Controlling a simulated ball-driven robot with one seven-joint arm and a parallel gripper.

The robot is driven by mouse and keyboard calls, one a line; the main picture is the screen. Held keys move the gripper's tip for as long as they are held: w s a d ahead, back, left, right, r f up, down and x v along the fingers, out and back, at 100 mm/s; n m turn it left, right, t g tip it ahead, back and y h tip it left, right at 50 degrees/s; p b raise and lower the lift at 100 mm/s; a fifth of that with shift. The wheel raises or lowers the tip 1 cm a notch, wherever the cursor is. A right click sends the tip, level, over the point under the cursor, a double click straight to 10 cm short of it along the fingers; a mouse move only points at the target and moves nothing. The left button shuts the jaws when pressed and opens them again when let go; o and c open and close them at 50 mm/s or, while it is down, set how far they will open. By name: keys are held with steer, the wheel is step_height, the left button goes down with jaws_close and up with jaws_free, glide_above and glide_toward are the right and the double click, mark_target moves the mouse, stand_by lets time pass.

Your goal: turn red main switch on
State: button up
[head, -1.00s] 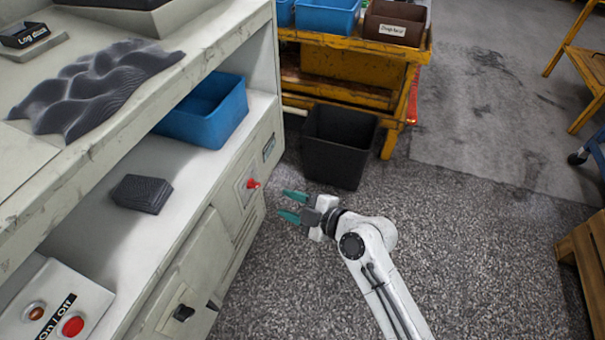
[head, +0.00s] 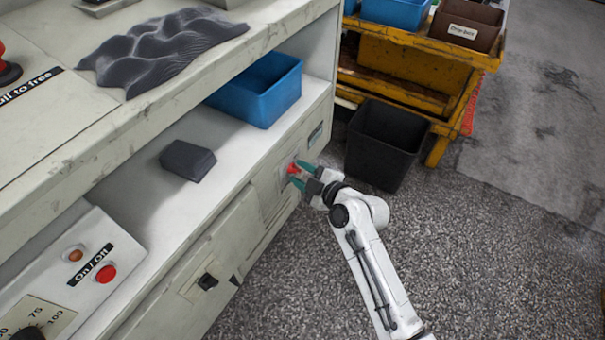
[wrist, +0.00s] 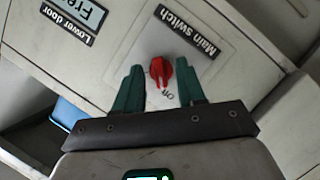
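The red main switch (head: 293,168) is a rotary knob on the front panel of the grey cabinet. In the wrist view the knob (wrist: 161,72) sits on a light plate beside a "Main switch" label, with small marking letters under it that I cannot read surely. My gripper (head: 298,174) is at the switch, with its teal fingers open. In the wrist view the fingers (wrist: 156,88) stand on either side of the knob with gaps, and I see no clear contact.
A "Lower door" label and display (wrist: 75,13) are beside the switch plate. A black bin (head: 385,145) stands on the floor beyond my gripper, near a yellow cart (head: 400,73). A black knob (head: 207,282) sticks out of the cabinet front. Floor to the right is open.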

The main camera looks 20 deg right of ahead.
jaws_close()
stand_by(0.3)
steer(key=shift+r+m, duration=0.1)
steer(key=shift+m, duration=0.2)
steer(key=shift+w+r+m+g+y, duration=0.1)
steer(key=shift+m+g+y, duration=0.55)
steer(key=shift+m, duration=0.45)
steer(key=m, duration=0.1)
steer(key=m+g+y, duration=0.1)
steer(key=m, duration=0.1)
steer(key=shift+w+d+g+y, duration=0.1)
steer(key=shift+d+g+y, duration=0.05)
steer(key=shift+g+y, duration=0.1)
steer(key=m+g+y, duration=0.1)
steer(key=m, duration=0.2)
steer(key=shift+w+d+y, duration=0.1)
steer(key=shift+d+y, duration=0.05)
steer(key=shift+y, duration=0.25)
steer(key=m+g+y, duration=0.1)
steer(key=m+y, duration=0.1)
steer(key=m, duration=0.1)
steer(key=shift+w+d, duration=0.1)
steer(key=shift+m, duration=0.4)
